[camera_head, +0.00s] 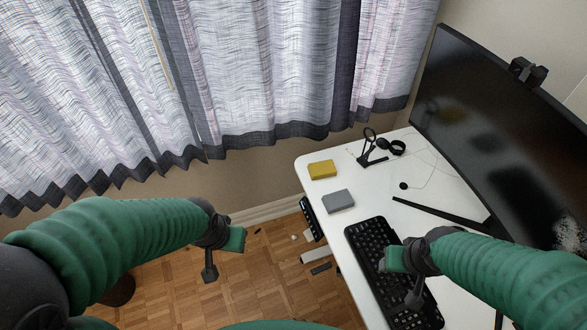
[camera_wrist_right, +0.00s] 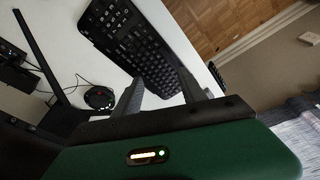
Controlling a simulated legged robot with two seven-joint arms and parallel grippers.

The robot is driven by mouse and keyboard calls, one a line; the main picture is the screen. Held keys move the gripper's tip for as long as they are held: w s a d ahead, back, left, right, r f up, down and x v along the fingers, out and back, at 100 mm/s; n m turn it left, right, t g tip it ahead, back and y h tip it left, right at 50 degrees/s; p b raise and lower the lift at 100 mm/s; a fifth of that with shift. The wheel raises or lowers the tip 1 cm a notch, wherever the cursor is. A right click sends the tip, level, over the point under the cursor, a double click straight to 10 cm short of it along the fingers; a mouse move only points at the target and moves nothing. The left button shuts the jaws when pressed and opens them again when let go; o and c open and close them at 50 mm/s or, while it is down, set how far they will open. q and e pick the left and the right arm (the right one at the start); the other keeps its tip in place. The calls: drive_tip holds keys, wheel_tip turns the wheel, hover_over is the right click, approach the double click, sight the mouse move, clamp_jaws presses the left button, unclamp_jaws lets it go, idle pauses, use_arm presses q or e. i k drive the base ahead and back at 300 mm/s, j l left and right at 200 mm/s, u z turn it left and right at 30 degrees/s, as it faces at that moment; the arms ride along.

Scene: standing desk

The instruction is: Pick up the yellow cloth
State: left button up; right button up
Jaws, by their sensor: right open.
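The yellow cloth (camera_head: 322,169) is a small folded block lying flat near the far left corner of the white desk (camera_head: 311,189). My right gripper (camera_head: 402,280) is over the keyboard, to the right of and nearer than the cloth. In the right wrist view its two fingers (camera_wrist_right: 162,88) are apart with nothing between them, and the cloth does not show there. My left gripper (camera_head: 222,258) hangs over the floor left of the desk, clear of the cloth; its finger gap is not clear.
A grey folded block (camera_head: 338,200) lies just nearer than the cloth. A black keyboard (camera_head: 382,252), a small black stand (camera_head: 370,150), headphones and thin cables are on the desk. A large monitor (camera_head: 485,110) stands at the right. Curtains (camera_head: 270,70) hang behind.

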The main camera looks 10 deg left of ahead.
sight(318, 170)
drive_tip(key=i+j+u, duration=0.15)
drive_tip(key=i+j, duration=0.15)
drive_tip(key=i, duration=0.2)
drive_tip(key=i+j+u, duration=0.1)
drive_tip(key=i+j, duration=0.15)
drive_tip(key=i, duration=0.3)
